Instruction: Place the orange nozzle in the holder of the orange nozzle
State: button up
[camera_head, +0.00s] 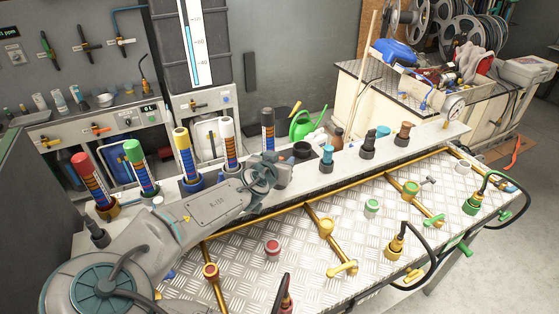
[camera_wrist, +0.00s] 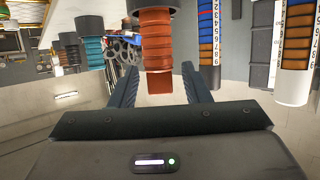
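In the wrist view an orange-brown ribbed nozzle (camera_wrist: 156,50) with a dark part at its top edge appears between the two fingers of my gripper (camera_wrist: 159,72). The fingers stand apart, and a gap shows beside the nozzle; I see no clear grip. In the head view my gripper (camera_head: 282,172) is at the white shelf, beside a black round holder (camera_head: 301,149); its fingertips and that nozzle are not clear there. A brown nozzle (camera_head: 403,133) stands upright in a dark holder farther right. I cannot tell which holder belongs to the orange nozzle.
A blue nozzle (camera_head: 327,155) and a teal one (camera_head: 383,131) stand along the shelf. Tall tubes, including a white one (camera_head: 227,140) and a black one (camera_head: 268,128), rise behind my arm. Yellow pipes (camera_head: 315,212) with valves cross the metal table in front.

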jog(key=shift+r, duration=0.2)
jog(key=p+v, duration=0.4)
jog(key=v, duration=0.8)
jog(key=shift+p, duration=0.3)
jog(key=s+d+f+m+g+y, duration=0.1)
jog(key=s+d+f+g, duration=0.2)
jog(key=d+f+g, duration=0.3)
jog(key=s+d+f+g+y, duration=0.1)
jog(key=s+d+f+g, duration=0.3)
jog(key=f, duration=0.3)
jog(key=s+d+r+n+y, duration=0.1)
jog(key=s+d+r+n, duration=0.1)
jog(key=s+r, duration=0.4)
jog(key=s+d+r+n+t+y, duration=0.1)
jog(key=s+r, duration=0.6)
jog(key=r, duration=0.8)
jog(key=d+n+y, duration=0.1)
jog(key=d+n, duration=0.1)
jog(key=d, duration=0.1)
jog(key=shift+r+t, duration=0.25)
jog(key=shift+t, duration=0.05)
